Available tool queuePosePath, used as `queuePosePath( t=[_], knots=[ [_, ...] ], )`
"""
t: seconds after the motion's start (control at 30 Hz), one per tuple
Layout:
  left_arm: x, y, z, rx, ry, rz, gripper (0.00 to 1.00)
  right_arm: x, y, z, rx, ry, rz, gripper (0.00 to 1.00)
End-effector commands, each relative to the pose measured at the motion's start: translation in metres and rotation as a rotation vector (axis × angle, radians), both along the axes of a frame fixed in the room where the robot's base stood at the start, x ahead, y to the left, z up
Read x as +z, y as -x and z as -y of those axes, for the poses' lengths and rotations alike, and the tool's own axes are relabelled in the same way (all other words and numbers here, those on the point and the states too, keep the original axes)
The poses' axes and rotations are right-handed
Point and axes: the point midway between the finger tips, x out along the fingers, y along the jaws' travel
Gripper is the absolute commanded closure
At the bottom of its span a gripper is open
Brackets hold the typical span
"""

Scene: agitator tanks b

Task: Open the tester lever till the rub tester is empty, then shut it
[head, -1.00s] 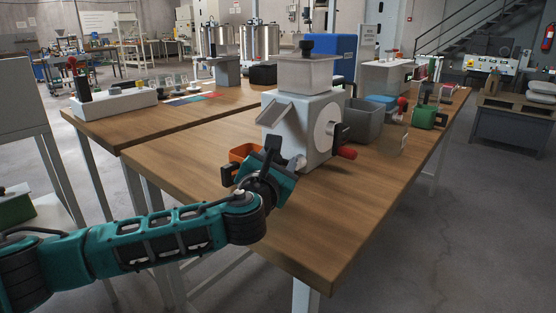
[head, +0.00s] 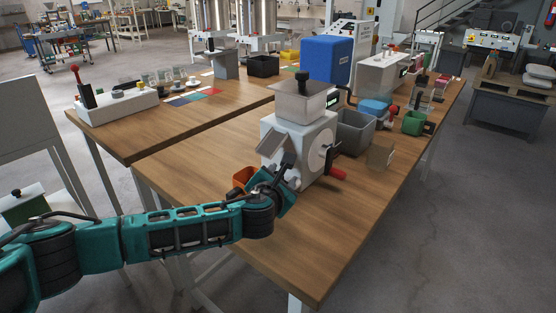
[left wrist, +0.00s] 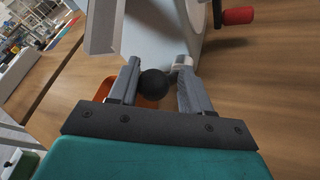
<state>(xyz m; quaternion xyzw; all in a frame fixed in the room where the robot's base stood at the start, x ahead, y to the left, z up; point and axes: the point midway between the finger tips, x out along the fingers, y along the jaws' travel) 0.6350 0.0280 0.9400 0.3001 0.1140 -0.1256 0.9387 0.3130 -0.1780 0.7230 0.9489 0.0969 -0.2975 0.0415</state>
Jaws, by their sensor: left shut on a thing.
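A white machine (head: 315,141), which looks like the rub tester, stands on the wooden table with a see-through hopper (head: 301,100) on top. A sloping grey chute (head: 275,141) is on its near left side. An orange container (head: 242,177) sits below the chute, partly hidden by my left gripper (head: 272,178). In the left wrist view my left gripper (left wrist: 158,72) is shut on a black ball knob (left wrist: 153,84) low at the machine's front, probably the tester lever's. The lever's stem is mostly hidden. The contents of hopper and container cannot be made out. My right gripper is out of view.
A crank with a red handle (head: 337,173) sticks out on the machine's right. A grey bin (head: 354,132) and a clear panel (head: 381,154) stand beyond it. The front of the wooden table (head: 290,262) is bare.

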Motion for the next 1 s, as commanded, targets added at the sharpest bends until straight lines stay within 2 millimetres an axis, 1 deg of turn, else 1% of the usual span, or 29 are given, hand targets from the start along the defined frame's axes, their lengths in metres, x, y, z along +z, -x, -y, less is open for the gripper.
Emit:
queuePosePath(
  t=[0.03,0.2,0.3,0.53,1.0],
  knots=[
    [0.008,0.000,0.001,0.000,-0.019,-0.019,1.00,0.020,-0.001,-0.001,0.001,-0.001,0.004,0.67],
    [0.008,-0.004,0.004,-0.002,-0.063,-0.077,1.00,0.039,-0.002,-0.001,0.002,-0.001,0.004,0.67],
    [0.009,-0.006,0.005,0.000,-0.086,-0.110,1.00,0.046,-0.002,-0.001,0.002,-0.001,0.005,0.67],
    [0.009,-0.010,0.008,-0.001,-0.135,-0.178,1.00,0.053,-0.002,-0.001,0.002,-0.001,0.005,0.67],
    [0.008,-0.014,0.010,-0.001,-0.184,-0.242,1.00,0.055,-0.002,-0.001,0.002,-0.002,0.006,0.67]
  ],
)
